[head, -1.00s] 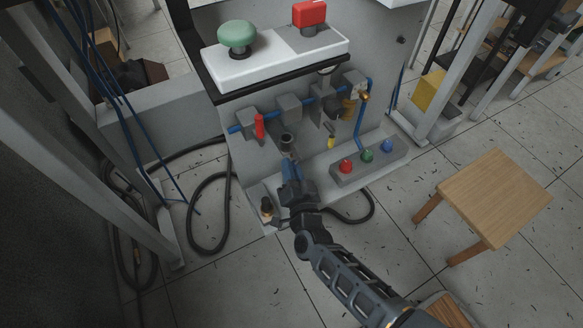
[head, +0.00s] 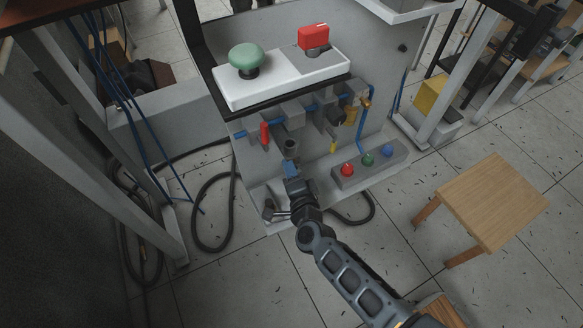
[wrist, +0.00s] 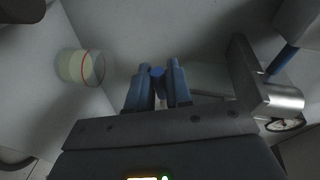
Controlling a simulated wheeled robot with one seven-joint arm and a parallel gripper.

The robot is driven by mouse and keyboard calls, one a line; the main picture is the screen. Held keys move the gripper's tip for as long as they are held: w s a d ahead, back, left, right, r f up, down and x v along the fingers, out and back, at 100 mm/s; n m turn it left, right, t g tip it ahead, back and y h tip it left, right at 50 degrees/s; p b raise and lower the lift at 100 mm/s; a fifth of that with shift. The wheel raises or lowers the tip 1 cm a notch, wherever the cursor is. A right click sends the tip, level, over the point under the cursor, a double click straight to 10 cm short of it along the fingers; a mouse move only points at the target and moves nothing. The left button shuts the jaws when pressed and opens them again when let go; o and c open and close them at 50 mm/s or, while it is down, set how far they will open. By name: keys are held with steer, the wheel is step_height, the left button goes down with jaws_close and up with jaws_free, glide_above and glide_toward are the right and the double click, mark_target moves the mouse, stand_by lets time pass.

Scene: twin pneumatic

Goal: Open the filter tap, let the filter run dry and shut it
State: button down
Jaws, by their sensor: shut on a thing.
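My gripper (head: 290,168) reaches up under the grey blocks on the front of the machine. In the wrist view its two blue fingers (wrist: 157,78) are closed on a small blue piece, which looks like the filter tap (wrist: 157,71). Most of the tap is hidden between the fingertips. In the head view a dark cylinder, apparently the filter (head: 291,147), hangs just above the fingers; the tap itself cannot be made out there. A clear bowl with a red ring and pale yellow contents (wrist: 78,66) shows left of the fingers in the wrist view.
A red lever (head: 264,133) is left of the filter. Blue piping and a yellow handle (head: 333,146) are to the right. A button box (head: 368,165) stands right of my gripper. A green mushroom button (head: 247,58) and red switch (head: 313,37) sit above. A wooden stool (head: 490,200) stands right.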

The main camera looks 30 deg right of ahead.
steer(key=shift+r+m+y, duration=0.3)
steer(key=shift+r+m, duration=0.05)
steer(key=shift+m, duration=0.55)
steer(key=c, duration=1.1)
jaws_free()
steer(key=shift+c, duration=0.2)
steer(key=shift+p, duration=0.3)
steer(key=p+v, duration=0.1)
steer(key=v, duration=0.6)
steer(key=shift+s+r, duration=0.2)
steer(key=shift+s, duration=0.15)
steer(key=shift+s, duration=0.1)
